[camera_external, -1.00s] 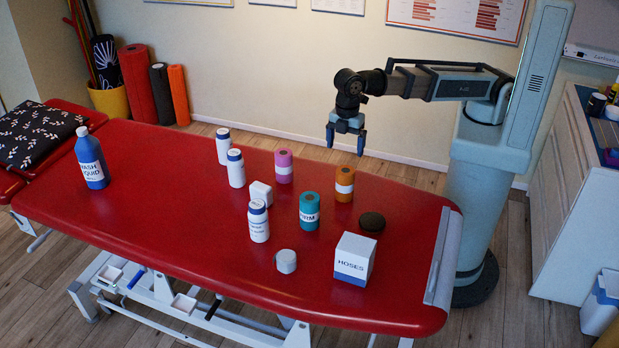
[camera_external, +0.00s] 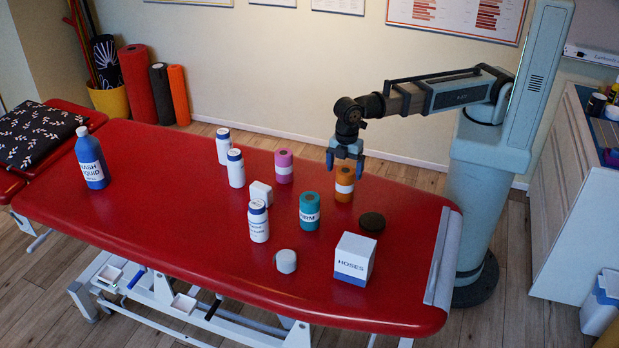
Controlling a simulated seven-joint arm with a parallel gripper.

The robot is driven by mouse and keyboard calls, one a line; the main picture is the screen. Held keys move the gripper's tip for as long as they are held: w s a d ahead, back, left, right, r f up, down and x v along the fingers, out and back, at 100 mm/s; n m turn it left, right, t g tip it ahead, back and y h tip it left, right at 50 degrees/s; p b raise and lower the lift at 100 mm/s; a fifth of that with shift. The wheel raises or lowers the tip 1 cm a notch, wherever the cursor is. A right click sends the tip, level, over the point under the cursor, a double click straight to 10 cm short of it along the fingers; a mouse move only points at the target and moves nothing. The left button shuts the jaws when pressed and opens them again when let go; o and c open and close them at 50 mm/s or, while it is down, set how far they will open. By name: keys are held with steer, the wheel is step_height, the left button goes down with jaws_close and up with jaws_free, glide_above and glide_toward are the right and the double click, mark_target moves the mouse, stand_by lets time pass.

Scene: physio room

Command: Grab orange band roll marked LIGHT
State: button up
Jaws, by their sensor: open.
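The orange band roll (camera_external: 344,194) stands upright on the red treatment table (camera_external: 160,225), with a white label band whose print is too small to read. My gripper (camera_external: 345,168) is open, pointing down. In the picture its fingertips are at the roll's top, one on each side; I cannot tell whether they are just above it or around its upper edge. A pink roll (camera_external: 284,177) stands to the left, and a teal roll (camera_external: 309,222) marked with letters ending in "RM" stands to the front left.
A dark round object (camera_external: 372,222) lies close to the orange roll's right front. A white box marked HOSES (camera_external: 353,270), a white bottle (camera_external: 258,232) and a small white box (camera_external: 261,193) stand nearby. The table's right end is clear.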

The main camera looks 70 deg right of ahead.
mark_target(345, 184)
steer(key=shift+s+d+f, duration=0.1)
steer(key=shift+s+f, duration=0.05)
steer(key=shift+f, duration=1.85)
steer(key=shift+c, duration=0.4)
steer(key=c, duration=1.2)
steer(key=shift+c, duration=0.3)
steer(key=shift+r, duration=0.15)
